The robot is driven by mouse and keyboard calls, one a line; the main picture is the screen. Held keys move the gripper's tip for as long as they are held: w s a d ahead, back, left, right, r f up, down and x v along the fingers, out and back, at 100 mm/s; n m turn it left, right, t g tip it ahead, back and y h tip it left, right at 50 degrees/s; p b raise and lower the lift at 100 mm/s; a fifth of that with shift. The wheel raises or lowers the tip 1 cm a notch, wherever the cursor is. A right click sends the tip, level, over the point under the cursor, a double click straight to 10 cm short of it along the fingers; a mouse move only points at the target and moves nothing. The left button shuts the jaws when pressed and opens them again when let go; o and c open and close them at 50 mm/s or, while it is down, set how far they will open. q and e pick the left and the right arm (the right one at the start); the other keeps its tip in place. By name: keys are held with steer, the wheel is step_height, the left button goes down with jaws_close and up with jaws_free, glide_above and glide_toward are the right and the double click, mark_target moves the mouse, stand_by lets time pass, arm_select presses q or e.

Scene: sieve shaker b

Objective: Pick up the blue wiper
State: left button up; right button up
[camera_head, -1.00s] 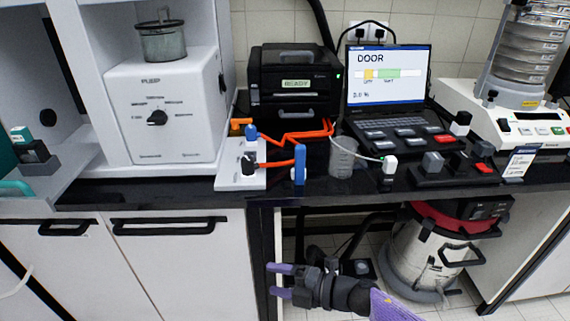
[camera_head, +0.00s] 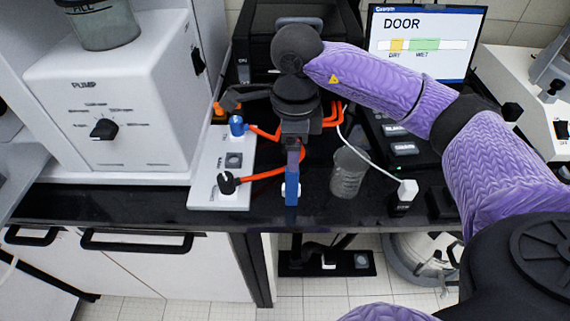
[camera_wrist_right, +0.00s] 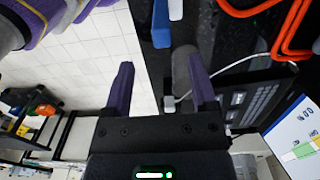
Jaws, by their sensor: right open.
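The blue wiper (camera_head: 292,188) stands at the front edge of the black counter, beside the white valve panel. It also shows at the top of the right wrist view (camera_wrist_right: 161,27). My right gripper (camera_head: 292,152) reaches over the counter from the right, just above and behind the wiper in the head view. In the wrist view its purple fingers (camera_wrist_right: 162,78) are spread and empty, with the wiper beyond the tips, apart from them. The gripper and arm hide part of the wiper's surroundings. My left gripper is not in view.
The white panel (camera_head: 205,178) with orange tubing (camera_head: 262,175) is left of the wiper. A clear beaker (camera_head: 348,175) is close on its right, with a white plug (camera_head: 407,190) further right. The pump box (camera_head: 110,115) stands left, the laptop (camera_head: 425,40) behind.

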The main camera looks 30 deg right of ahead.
mark_target(291, 180)
step_height(291, 180, down, 10)
steer(key=shift+w+r+b, duration=0.15)
steer(key=shift+b, duration=0.65)
jaws_close()
